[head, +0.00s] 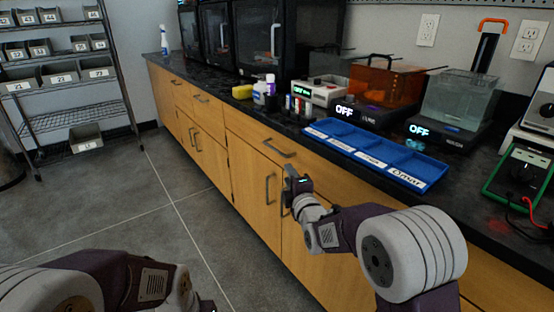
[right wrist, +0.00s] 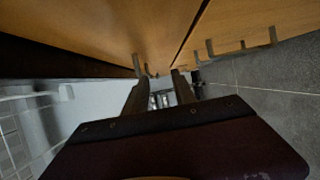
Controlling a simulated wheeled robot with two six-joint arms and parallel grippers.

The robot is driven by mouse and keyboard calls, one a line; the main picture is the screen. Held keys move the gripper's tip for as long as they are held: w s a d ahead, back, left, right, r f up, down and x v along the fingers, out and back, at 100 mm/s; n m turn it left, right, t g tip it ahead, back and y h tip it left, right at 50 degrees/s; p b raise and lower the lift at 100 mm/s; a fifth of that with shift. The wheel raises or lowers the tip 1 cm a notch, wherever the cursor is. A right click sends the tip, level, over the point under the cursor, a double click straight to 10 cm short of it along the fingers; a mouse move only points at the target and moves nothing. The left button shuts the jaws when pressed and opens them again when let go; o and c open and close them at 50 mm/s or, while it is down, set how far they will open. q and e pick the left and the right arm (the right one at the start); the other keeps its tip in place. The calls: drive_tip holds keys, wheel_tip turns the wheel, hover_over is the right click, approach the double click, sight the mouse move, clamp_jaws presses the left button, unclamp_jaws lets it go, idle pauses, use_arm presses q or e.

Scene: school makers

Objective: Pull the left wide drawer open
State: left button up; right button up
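A wide wooden drawer (head: 258,137) sits under the black counter, with a grey bar handle (head: 278,150) across its front. It looks shut. My right gripper (head: 290,174) is just below and right of that handle, in front of the cabinet, and appears apart from it. The right wrist view shows its two fingers (right wrist: 160,92) spread with a gap between them and nothing clearly held. Grey handles (right wrist: 240,46) show on the wooden fronts there. My left arm is at the bottom left of the head view; its gripper is mostly cut off by the frame edge.
Narrower drawers (head: 201,91) are farther left, with doors below. A vertical door handle (head: 268,189) is close left of my right gripper. A blue labelled tray (head: 375,157) lies on the counter above. The grey floor (head: 150,215) before the cabinet is clear.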

sight(277, 151)
drive_tip(key=w+a+r+p, duration=0.1)
drive_tip(key=w, duration=0.1)
drive_tip(key=w+a+r+n+p, duration=0.1)
drive_tip(key=w+p, duration=0.1)
drive_tip(key=w, duration=0.1)
drive_tip(key=w+a+r+n+t+p, duration=0.1)
drive_tip(key=w, duration=0.2)
drive_tip(key=shift+w+a+y, duration=0.15)
drive_tip(key=shift+w+y, duration=0.05)
drive_tip(key=shift+y, duration=0.1)
drive_tip(key=shift+w+a+r, duration=0.15)
drive_tip(key=shift+w, duration=0.4)
clamp_jaws()
idle(0.8)
